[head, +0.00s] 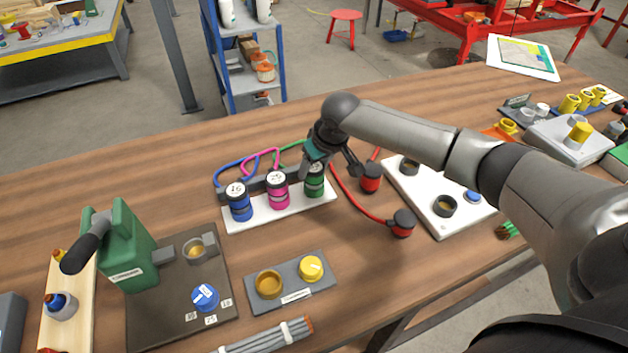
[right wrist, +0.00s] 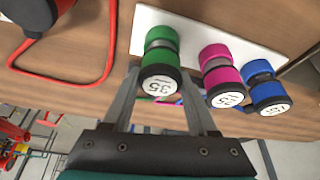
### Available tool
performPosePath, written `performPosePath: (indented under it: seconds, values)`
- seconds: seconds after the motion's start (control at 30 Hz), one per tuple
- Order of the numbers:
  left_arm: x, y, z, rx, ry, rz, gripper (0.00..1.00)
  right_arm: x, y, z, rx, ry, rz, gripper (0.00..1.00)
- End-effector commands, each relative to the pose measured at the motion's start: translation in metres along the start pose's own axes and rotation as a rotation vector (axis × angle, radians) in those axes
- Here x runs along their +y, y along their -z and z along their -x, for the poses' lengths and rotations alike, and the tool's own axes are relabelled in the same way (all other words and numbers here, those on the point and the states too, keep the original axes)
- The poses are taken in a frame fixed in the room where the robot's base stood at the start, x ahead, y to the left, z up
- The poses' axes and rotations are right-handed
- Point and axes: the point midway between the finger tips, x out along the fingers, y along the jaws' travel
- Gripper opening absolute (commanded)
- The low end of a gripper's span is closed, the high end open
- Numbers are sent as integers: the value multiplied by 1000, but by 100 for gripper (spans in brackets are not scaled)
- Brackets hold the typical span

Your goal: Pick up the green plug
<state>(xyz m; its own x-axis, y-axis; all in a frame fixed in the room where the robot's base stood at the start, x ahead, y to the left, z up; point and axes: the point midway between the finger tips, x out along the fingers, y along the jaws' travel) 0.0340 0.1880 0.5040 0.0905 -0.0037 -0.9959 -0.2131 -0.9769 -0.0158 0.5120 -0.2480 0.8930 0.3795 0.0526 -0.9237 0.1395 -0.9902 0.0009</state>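The green plug (head: 315,188) has a white-labelled cap and stands at the right end of a white strip (head: 290,212), beside a magenta plug (head: 278,192) and a blue plug (head: 239,203). My right gripper (head: 328,171) is at the green plug, its fingers spread. In the right wrist view the green plug (right wrist: 160,58) shows its cap between the two fingertips (right wrist: 159,76), one on each side. The fingers look open; I cannot tell whether they touch it. The right finger lies in the gap towards the magenta plug. My left gripper is not in view.
Coloured cables loop behind the plugs. Red-cabled connectors (head: 402,224) and a white socket panel (head: 425,190) lie to the right. A grey block with yellow parts (head: 297,294) is in front. A green press (head: 125,250) stands left.

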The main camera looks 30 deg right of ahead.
Motion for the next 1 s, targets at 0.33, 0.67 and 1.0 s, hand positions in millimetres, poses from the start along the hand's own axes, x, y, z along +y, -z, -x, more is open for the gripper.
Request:
performPosePath:
  seconds: [0.33, 0.67, 1.0]
  values:
    - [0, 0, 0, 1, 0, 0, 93, 0, 0, 0, -1, 0, 0, 17]
    - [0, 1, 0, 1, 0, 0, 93, 0, 0, 0, 0, 0, 0, 0]
    - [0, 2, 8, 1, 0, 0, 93, 0, 11, 24, 4, 0, 0, 0]
